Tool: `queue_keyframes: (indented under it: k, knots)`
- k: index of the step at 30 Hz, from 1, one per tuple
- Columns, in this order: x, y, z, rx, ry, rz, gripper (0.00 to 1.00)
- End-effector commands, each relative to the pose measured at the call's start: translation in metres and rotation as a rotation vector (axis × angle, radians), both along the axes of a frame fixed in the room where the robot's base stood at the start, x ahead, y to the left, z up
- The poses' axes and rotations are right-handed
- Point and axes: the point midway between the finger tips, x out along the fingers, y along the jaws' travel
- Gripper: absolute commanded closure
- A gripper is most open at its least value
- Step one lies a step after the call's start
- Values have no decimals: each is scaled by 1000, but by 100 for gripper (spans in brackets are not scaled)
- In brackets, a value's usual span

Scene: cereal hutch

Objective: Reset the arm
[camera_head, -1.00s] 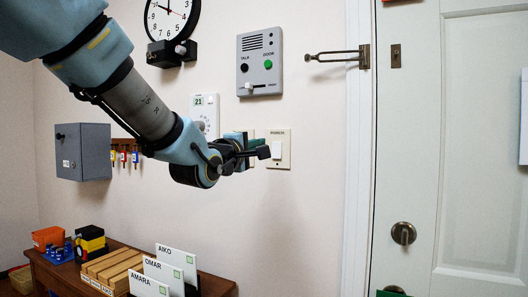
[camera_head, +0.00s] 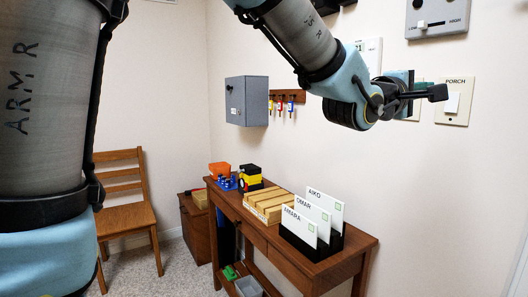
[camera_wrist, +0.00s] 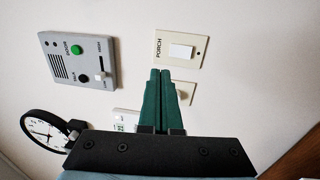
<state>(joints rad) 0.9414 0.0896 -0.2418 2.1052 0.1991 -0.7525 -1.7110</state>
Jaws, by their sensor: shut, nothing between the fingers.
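My gripper shows from the side in the head view (camera_head: 414,86), in front of the wall and just left of the porch switch (camera_head: 453,103). In the wrist view its two green fingers (camera_wrist: 160,75) lie together, shut and empty. Their tips appear just below the porch switch plate (camera_wrist: 189,46), and I cannot tell how far they are from the wall. A second switch plate (camera_wrist: 186,92) is partly hidden behind the fingers. My arm reaches in from the top of the head view.
The grey door intercom (camera_wrist: 78,62) and the clock (camera_wrist: 42,132) are on the wall. Floor shows between chair and table.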

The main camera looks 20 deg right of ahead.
Motion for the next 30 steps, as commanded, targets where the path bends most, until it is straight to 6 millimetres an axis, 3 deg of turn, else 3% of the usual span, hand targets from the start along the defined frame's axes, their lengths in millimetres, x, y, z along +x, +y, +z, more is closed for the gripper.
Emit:
queue_keyframes:
  k: [5, 8, 11, 15, 17, 21, 26, 30]
  knots:
    - [21, 10, -14, 56, -28, 49, 100]
    - [58, 32, -41, 171, -82, 134, 100]
    - [104, 70, -79, 343, -147, 234, 100]
    - [158, 138, -135, 614, -213, 338, 100]
    - [176, 171, -158, 733, -230, 366, 100]
    - [201, 256, -211, 1013, -241, 385, 100]
    - [200, 360, -265, 1317, -200, 318, 100]
    - [172, 445, -305, 1531, -120, 179, 100]
